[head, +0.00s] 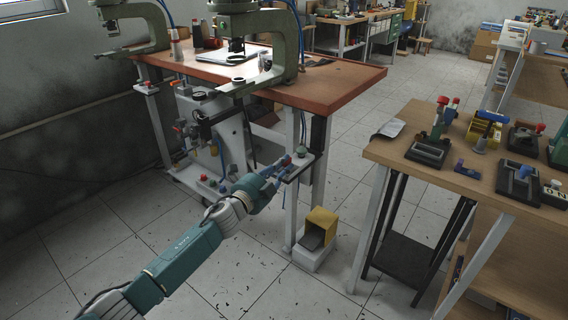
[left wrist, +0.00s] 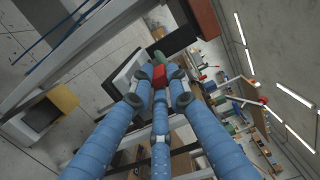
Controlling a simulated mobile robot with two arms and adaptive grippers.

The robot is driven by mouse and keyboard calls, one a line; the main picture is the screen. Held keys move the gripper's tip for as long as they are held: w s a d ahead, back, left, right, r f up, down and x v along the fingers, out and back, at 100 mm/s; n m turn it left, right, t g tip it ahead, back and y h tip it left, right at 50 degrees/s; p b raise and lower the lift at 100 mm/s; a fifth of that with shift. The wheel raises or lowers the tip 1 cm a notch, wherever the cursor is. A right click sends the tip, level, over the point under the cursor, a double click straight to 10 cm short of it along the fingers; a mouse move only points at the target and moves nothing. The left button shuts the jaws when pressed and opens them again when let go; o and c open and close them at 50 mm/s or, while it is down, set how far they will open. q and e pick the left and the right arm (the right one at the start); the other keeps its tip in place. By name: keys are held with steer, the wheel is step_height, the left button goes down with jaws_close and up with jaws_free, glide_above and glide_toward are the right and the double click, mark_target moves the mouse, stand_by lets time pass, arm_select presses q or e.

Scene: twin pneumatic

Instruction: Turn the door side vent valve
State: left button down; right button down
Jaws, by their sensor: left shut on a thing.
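My left gripper (head: 278,170) reaches to a small bracket (head: 302,166) at the near right corner of the press table. In the left wrist view, my blue fingers (left wrist: 157,80) close around a small red part (left wrist: 159,75), which looks like the valve handle. A green rounded knob (left wrist: 159,58) sits just beyond the red part. It also shows on top of the bracket in the head view (head: 301,150). My fingers hide most of the valve. My right gripper is in neither view.
A table (head: 330,82) with green presses (head: 274,45) stands behind the bracket. A yellow and grey pedal box (head: 318,228) is on the floor below. A wooden workbench (head: 466,170) with tools stands right.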

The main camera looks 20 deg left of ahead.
arm_select(q)
steer(key=shift+f+m+g+h, duration=0.3)
steer(key=shift+m+h, duration=0.3)
steer(key=shift+h, duration=0.3)
steer(key=c, duration=1.9)
jaws_free()
steer(key=shift+a+r, duration=0.1)
steer(key=v, duration=1.2)
